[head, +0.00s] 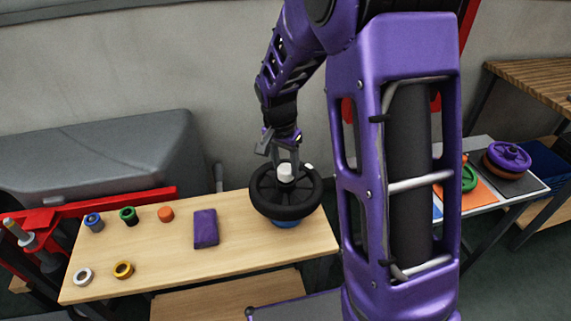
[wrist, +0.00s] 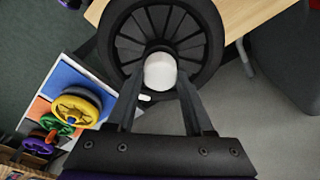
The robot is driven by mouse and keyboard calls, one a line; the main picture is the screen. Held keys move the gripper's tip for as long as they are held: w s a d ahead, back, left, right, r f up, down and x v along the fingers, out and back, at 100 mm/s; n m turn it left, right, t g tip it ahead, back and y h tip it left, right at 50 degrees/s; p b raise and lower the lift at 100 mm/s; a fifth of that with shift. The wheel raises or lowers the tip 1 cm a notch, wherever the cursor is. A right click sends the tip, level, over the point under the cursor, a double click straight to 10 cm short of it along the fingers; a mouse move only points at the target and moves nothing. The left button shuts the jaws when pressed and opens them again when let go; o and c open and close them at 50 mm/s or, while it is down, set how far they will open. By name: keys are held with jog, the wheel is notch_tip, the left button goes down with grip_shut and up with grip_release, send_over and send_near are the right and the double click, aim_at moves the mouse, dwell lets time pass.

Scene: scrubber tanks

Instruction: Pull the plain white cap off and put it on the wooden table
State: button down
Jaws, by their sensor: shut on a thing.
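The plain white cap (head: 285,172) sits at the hub of a black spoked wheel (head: 262,205), which lies on the wooden table (head: 190,275) at its right end. My gripper (head: 285,165) reaches down from above and is shut on the cap. In the wrist view the cap (wrist: 160,71) is between the two fingertips, in front of the hub of the wheel (wrist: 205,50). I cannot tell whether the cap is still seated on the hub or just clear of it.
A purple block (head: 205,229), an orange cap (head: 166,214) and several small coloured rings, such as a yellow one (head: 123,270), stand on the table. The table's front middle is clear. A small white piece (head: 309,167) shows beside the wheel. Coloured wheels, one purple (head: 508,156), stand at right.

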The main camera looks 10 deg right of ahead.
aim_at(287, 167)
jog(key=shift+r+p, duration=0.4)
jog(key=shift+r, duration=0.3)
dwell(0.5)
jog(key=shift+r+p, duration=0.8)
jog(key=shift+r, duration=2.15)
jog(key=shift+f, duration=0.15)
